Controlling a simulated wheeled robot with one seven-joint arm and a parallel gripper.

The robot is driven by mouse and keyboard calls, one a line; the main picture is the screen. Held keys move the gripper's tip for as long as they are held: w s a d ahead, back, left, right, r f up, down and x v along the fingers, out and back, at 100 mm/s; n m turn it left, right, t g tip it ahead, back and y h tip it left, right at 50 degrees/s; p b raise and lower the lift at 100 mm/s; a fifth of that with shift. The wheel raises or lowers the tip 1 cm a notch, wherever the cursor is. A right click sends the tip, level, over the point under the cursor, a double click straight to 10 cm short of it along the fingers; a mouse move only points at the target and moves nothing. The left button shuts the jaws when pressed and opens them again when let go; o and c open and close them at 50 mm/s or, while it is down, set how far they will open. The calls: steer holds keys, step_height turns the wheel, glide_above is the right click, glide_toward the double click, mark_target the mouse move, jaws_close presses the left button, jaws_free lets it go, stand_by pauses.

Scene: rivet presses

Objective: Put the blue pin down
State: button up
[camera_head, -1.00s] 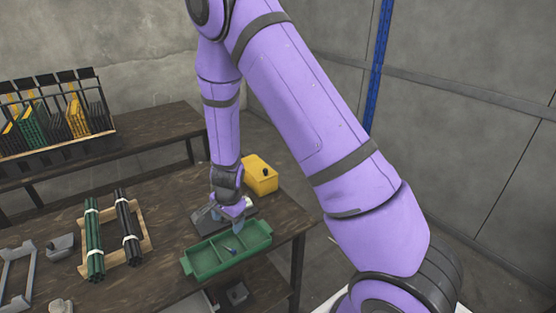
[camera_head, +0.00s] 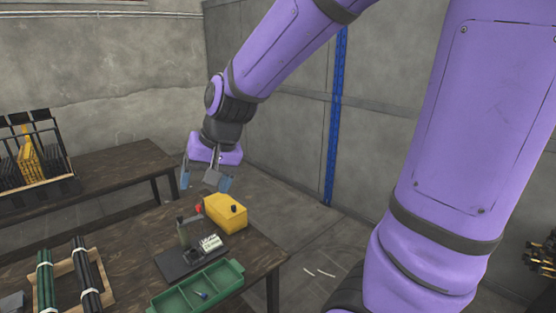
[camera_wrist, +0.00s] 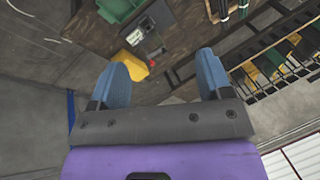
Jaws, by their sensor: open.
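The blue pin (camera_head: 201,294) lies in the green tray (camera_head: 168,300) on the table, in one of its compartments. My gripper (camera_head: 206,182) is up in the air above the table's far edge, well apart from the tray. Its blue fingertips are spread with nothing between them. In the wrist view the open fingers (camera_wrist: 165,78) also show empty. The green tray shows there at the top (camera_wrist: 117,8), with its inside cut off by the picture edge.
A small press (camera_head: 190,255) with a red knob stands behind the tray. A yellow box (camera_head: 226,213) sits beside it. Bundles of dark green (camera_head: 46,280) and black rods (camera_head: 86,275) lie at left. A rack (camera_head: 32,160) stands on the back table.

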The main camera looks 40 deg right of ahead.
steer(key=s+d+r+n+h, duration=0.1)
steer(key=s+r, duration=0.3)
steer(key=s, duration=0.4)
steer(key=s+d+r+n+t+h, duration=0.1)
steer(key=s+d+r+n, duration=0.2)
steer(key=s, duration=0.5)
steer(key=shift+d+r+t+h, duration=0.3)
steer(key=shift+d+r+h, duration=0.1)
steer(key=shift+d+r, duration=0.15)
steer(key=shift+a, duration=0.15)
